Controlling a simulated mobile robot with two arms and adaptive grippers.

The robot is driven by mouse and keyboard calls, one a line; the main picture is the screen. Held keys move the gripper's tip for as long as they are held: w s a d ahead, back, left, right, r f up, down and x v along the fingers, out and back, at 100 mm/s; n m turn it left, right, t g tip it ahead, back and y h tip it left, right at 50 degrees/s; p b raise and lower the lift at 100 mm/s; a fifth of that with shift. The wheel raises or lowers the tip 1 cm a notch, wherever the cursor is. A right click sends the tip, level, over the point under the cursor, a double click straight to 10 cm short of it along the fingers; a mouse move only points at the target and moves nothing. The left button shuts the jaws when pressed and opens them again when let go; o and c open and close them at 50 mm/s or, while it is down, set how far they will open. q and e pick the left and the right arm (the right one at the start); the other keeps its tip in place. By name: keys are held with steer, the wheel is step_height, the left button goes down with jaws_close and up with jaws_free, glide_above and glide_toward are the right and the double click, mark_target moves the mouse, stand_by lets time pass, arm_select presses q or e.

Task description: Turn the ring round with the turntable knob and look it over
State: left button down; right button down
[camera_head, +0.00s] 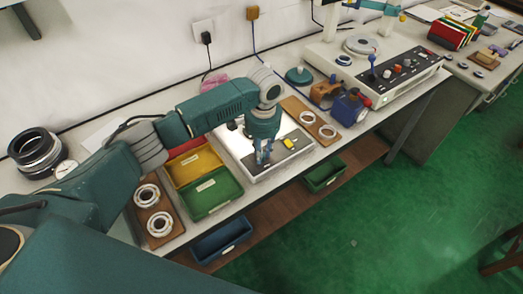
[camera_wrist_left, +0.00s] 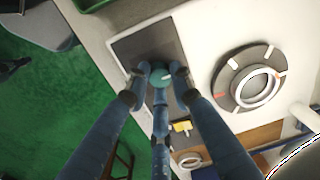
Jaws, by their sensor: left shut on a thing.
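My left gripper (camera_head: 263,158) reaches down onto the dark panel of a pale inspection unit (camera_head: 275,178). In the left wrist view its blue fingers (camera_wrist_left: 160,77) are shut around a round teal knob (camera_wrist_left: 160,76) on that dark panel (camera_wrist_left: 135,45). A pale metal ring (camera_wrist_left: 254,88) lies on the dark round turntable (camera_wrist_left: 226,78), which has white and orange marks at its rim. The turntable and ring are to the right of the gripper there, apart from the fingers. In the head view my arm hides them. My right gripper does not show.
A yellow switch (camera_head: 290,143) is beside the gripper. Yellow (camera_head: 192,168) and green (camera_head: 212,193) trays stand left of the unit. Wooden boards with rings lie on both sides (camera_head: 148,193) (camera_head: 307,117). A blue device (camera_head: 347,108) stands to the right.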

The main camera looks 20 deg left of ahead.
arm_select(q)
steer(key=shift+r+m+p, duration=0.15)
steer(key=shift+m+p, duration=0.85)
steer(key=shift+m, duration=0.2)
steer(key=shift+m+p, duration=0.65)
steer(key=shift+m, duration=0.75)
steer(key=c, duration=1.5)
jaws_free()
steer(key=r, duration=1.1)
steer(key=shift+s+d+r, duration=0.15)
steer(key=shift+s+r, duration=0.05)
steer(key=shift+r, duration=0.2)
